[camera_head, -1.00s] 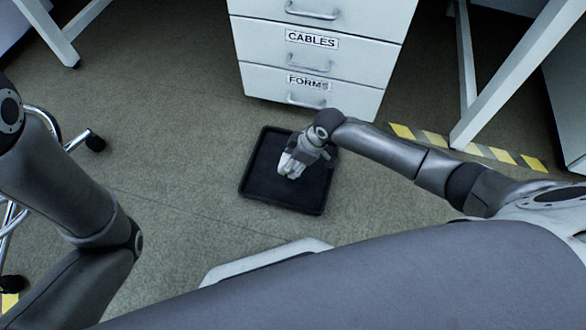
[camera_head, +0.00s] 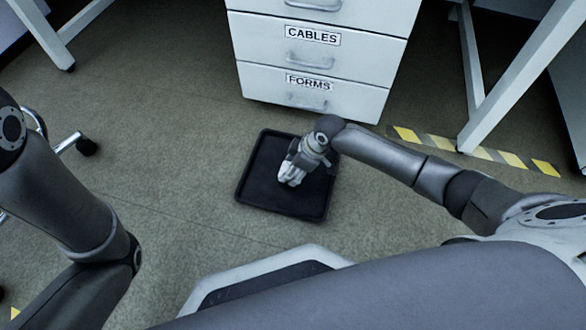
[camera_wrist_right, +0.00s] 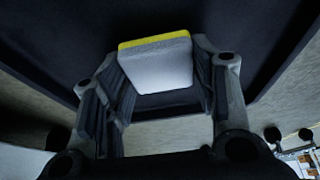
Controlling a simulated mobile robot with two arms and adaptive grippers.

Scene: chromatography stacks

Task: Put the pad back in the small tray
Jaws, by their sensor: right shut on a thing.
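The small tray (camera_head: 253,208) is black, square and shallow, and lies on the floor in front of the drawer cabinet. My right gripper (camera_head: 291,178) points down over the tray's inside, right of its middle. In the right wrist view the pad (camera_wrist_right: 157,68), a pale block with a yellow layer along one edge, sits between the two fingers of the gripper, which is shut on it. The dark tray is behind it. I cannot tell whether the pad touches the tray floor.
The white drawer cabinet (camera_head: 318,60), labelled CABLES and FORMS, stands just beyond the tray. Yellow-striped floor tape (camera_head: 475,152) and a white table leg (camera_head: 510,80) are at the right. A chrome wheeled base (camera_head: 68,143) is at the left. Floor left of the tray is clear.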

